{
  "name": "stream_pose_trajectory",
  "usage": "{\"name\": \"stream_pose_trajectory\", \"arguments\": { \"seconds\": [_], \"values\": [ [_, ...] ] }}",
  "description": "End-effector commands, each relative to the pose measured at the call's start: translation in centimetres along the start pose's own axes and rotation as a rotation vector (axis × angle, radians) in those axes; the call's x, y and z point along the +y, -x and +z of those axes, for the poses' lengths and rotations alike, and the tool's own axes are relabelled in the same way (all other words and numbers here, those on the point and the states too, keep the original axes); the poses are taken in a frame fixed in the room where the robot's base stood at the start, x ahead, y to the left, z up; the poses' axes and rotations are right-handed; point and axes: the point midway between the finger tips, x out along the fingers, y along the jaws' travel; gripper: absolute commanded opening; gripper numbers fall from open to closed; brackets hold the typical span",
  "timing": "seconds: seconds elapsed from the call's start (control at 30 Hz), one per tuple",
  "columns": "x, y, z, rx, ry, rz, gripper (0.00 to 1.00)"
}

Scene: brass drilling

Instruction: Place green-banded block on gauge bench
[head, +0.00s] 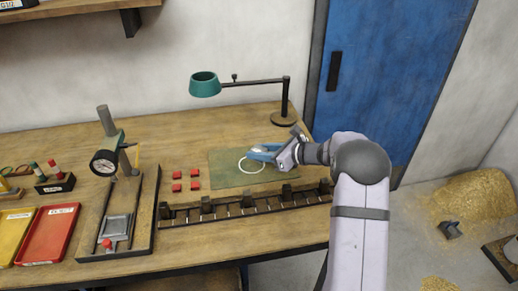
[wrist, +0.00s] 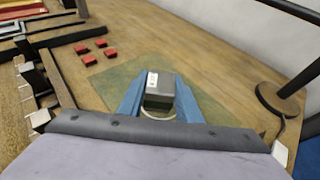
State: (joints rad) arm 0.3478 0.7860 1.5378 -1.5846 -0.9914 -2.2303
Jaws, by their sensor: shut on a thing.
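My gripper (head: 264,152) is over the green mat on the wooden workbench. In the wrist view its two blue fingers (wrist: 160,97) are shut on a dark grey block (wrist: 161,81) with a small white label. No green band can be made out on this block. In the head view the block is mostly hidden at the fingers. The gauge bench, a dark-framed stand with a dial gauge (head: 104,162) and a grey plate (head: 116,227), stands at the left, well apart from my gripper.
The green mat (head: 225,172) bears a white ring (head: 242,167). A teal lamp (head: 205,84) stands behind. Red (head: 48,232) and yellow trays (head: 14,230) sit far left.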

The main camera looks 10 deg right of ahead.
Motion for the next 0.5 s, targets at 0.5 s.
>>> {"name": "stream_pose_trajectory", "arguments": {
  "seconds": [0.5],
  "values": [
    [-0.1,-1.4,-3.3,-0.004,0.002,-0.001,0.0]
  ]
}}
